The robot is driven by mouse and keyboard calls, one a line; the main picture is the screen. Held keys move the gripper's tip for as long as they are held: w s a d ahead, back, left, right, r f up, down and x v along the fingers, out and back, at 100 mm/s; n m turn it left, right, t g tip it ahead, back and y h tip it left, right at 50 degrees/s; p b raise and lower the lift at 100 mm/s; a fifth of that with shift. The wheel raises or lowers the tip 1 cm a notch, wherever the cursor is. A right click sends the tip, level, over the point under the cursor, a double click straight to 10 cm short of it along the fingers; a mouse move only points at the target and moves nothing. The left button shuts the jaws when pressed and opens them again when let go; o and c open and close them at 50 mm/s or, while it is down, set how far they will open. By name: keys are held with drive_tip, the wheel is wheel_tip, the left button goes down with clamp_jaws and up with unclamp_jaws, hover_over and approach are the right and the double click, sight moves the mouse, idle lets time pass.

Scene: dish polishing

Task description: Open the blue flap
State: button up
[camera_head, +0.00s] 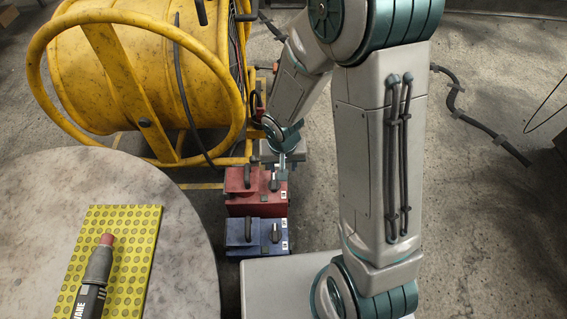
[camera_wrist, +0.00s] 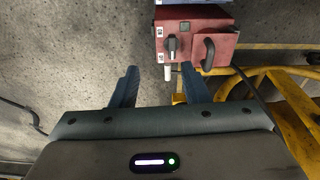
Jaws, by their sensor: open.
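A blue box (camera_head: 257,235) with a dark handle and a latch on top stands on the floor in the head view. Its blue flap looks to be the top face, and it appears shut. In the wrist view only part of the blue box (camera_wrist: 196,12) shows at the top edge. My gripper (camera_wrist: 160,76) is open and empty; its two blue fingers point toward the boxes. In the head view my gripper (camera_head: 283,168) is over the far side of the red box, apart from the blue one, and its fingers are partly hidden.
A red box (camera_head: 236,206) with its own handle stands just behind the blue box; it also fills the upper middle of the wrist view (camera_wrist: 222,22). A yellow drum frame (camera_head: 120,70) stands behind at left. A round table (camera_head: 180,230) is at left.

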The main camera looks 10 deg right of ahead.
idle(0.3)
drive_tip(key=s+d+r+p, duration=0.3)
drive_tip(key=r+p, duration=0.6)
drive_tip(key=r, duration=0.7)
drive_tip(key=s+d+r+p, duration=0.3)
drive_tip(key=r+p, duration=0.6)
drive_tip(key=r, duration=0.7)
drive_tip(key=s+d+r+t+p, duration=0.1)
drive_tip(key=s+d+r+p, duration=0.2)
drive_tip(key=r+p, duration=0.6)
drive_tip(key=v, duration=0.8)
drive_tip(key=shift+s+d, duration=0.3)
drive_tip(key=shift+d, duration=0.1)
drive_tip(key=shift+s+r+p, duration=0.2)
drive_tip(key=shift+r+p, duration=0.05)
drive_tip(key=shift+p, duration=0.15)
drive_tip(key=shift+c, duration=0.9)
drive_tip(key=shift+s, duration=0.15)
clamp_jaws()
